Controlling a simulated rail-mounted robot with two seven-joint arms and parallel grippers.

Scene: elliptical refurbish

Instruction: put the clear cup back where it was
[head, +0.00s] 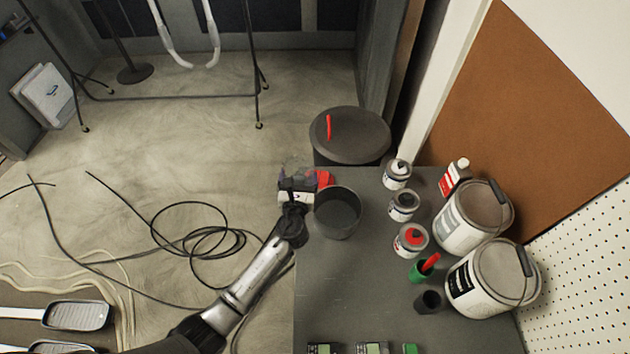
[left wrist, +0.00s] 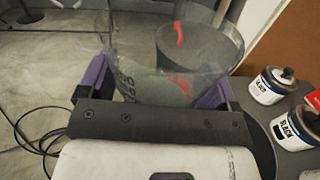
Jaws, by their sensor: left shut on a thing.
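The clear cup (left wrist: 145,62) is see-through, with dark markings on its side. In the left wrist view it stands between the purple fingers of my left gripper (left wrist: 160,92), which is shut on it. In the head view my left gripper (head: 297,190) is at the far left corner of the grey table (head: 345,285), beside a dark open container (head: 338,222). The cup is only faintly visible there. A red item (head: 324,179) lies just right of the gripper and shows through the cup in the left wrist view. My right gripper is not in view.
A dark round bin (head: 350,148) with a red object on top stands behind the table. Small cans (head: 403,206), a green cup (head: 419,272), a dark cup (head: 428,302) and two large paint buckets (head: 490,280) fill the right side. The table's middle left is clear.

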